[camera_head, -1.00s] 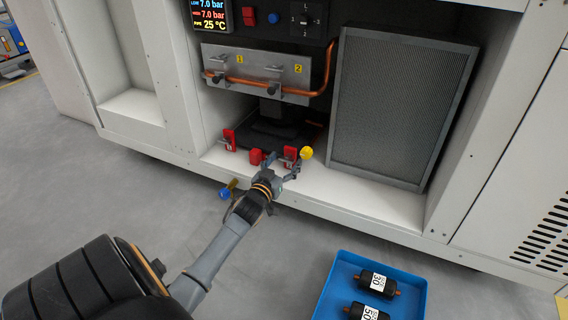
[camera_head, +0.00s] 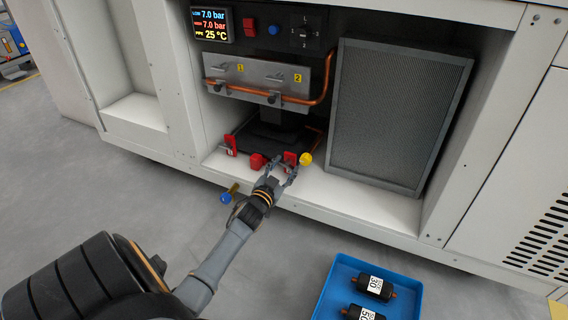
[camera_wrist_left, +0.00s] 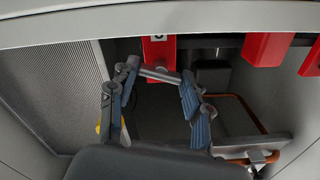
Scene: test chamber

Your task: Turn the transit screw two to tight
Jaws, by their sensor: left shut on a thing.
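The right red bracket (camera_head: 290,157) stands on the floor of the open bay, which I take for the place of transit screw two. It also shows in the left wrist view (camera_wrist_left: 158,50), with a small label. A grey metal bar, the screw's handle (camera_wrist_left: 160,75), lies crosswise just below it. My left gripper (camera_head: 281,172) reaches in from the front. In the left wrist view the gripper's fingers (camera_wrist_left: 158,85) stand either side of the handle and are shut on it. The screw's shaft and seat are hidden. My right gripper is not in view.
Another red bracket (camera_head: 231,144) and a red block (camera_head: 257,160) stand to the left. A yellow knob (camera_head: 305,159) sits close right of my fingers. A finned grey panel (camera_head: 398,115) fills the bay's right. A blue tray (camera_head: 343,272) with black cylinders lies on the floor.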

